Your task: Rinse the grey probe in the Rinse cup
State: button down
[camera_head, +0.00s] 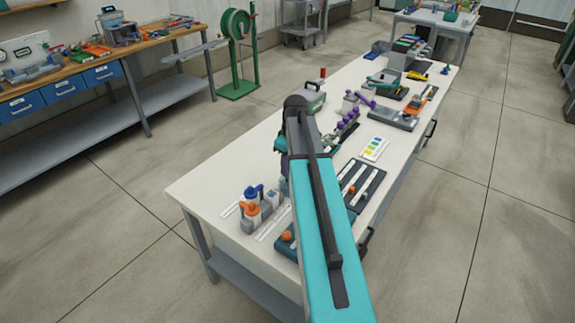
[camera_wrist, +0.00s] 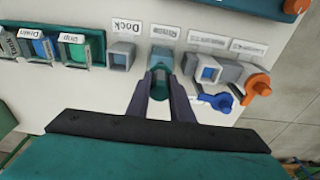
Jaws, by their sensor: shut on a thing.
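My gripper (camera_wrist: 160,84) shows in the wrist view with its two dark fingers close together, shut on a narrow thing that I take for the grey probe (camera_wrist: 159,90). Most of it is hidden, and its lower end cannot be made out. The fingertips are over the teal-grey Rinse cup (camera_wrist: 162,55), which has the Rinse label behind it. Whether the probe is inside the cup or above it, I cannot tell. In the head view my arm hides the gripper and the cup.
Beside the Rinse cup are the Dock holder (camera_wrist: 122,55) and a grey holder with a blue inside (camera_wrist: 207,71). Blue-topped (camera_wrist: 215,102) and orange-topped (camera_wrist: 258,85) bottles stand close by. Drip (camera_wrist: 75,52) and Drain (camera_wrist: 41,49) units stand at the left. The white bench (camera_head: 205,190) is crowded.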

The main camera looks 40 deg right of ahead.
jog(key=shift+f, duration=0.55)
jog(key=shift+r, duration=0.1)
jog(key=shift+r+p, duration=0.4)
jog(key=shift+r, duration=0.3)
jog(key=shift+f, duration=0.15)
jog(key=shift+f+b, duration=0.3)
jog(key=shift+f, duration=0.4)
jog(key=shift+r, duration=0.1)
jog(key=shift+r+p, duration=2.65)
jog(key=shift+r, duration=1.55)
